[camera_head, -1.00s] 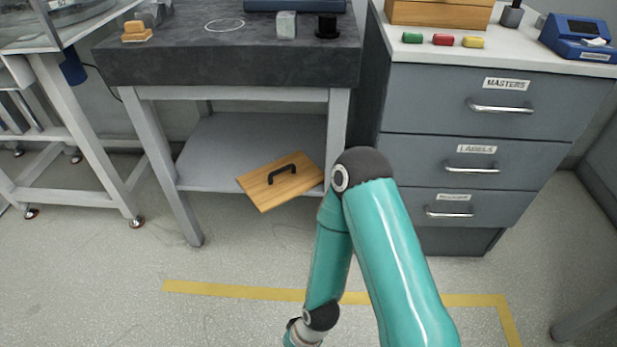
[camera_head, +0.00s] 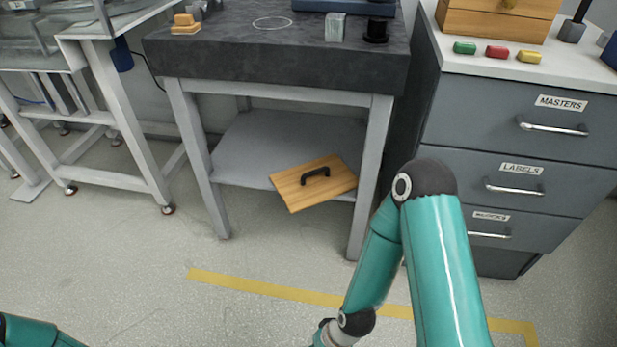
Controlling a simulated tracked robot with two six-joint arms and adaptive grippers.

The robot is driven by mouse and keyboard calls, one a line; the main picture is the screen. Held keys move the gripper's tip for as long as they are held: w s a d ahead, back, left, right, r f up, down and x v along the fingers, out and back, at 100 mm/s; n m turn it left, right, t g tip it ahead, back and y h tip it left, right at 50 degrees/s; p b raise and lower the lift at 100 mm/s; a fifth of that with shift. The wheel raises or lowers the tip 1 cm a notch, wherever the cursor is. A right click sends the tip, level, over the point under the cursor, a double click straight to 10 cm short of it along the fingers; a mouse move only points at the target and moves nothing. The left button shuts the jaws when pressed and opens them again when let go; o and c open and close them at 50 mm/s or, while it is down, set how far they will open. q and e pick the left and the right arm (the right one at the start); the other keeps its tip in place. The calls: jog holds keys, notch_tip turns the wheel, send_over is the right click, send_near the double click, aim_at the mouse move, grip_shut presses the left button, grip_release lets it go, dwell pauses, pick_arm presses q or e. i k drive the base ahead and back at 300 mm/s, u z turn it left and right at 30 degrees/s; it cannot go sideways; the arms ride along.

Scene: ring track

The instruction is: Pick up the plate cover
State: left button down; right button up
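The plate cover (camera_head: 293,190) is a flat wooden board with a black bar handle (camera_head: 315,172) on top. It lies on the lower shelf (camera_head: 243,160) of the dark-topped stand, turned at an angle, with its front corner sticking out past the shelf's front edge. My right arm, teal with black joints, comes in from the bottom right, bends in front of the drawer cabinet and runs down out of the picture. A small part of my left arm shows at the bottom left. Neither gripper's fingers are in the picture, and no gripper is seen at the cover.
The stand's legs (camera_head: 368,180) flank the shelf under the dark stone top (camera_head: 260,62). A grey drawer cabinet (camera_head: 508,140) stands close on the right. A metal-framed bench (camera_head: 120,110) stands on the left. The floor in front is open, with a yellow line (camera_head: 262,291).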

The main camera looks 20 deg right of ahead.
aim_at(301, 187)
jog(key=i, duration=0.9)
jog(key=z, duration=0.05)
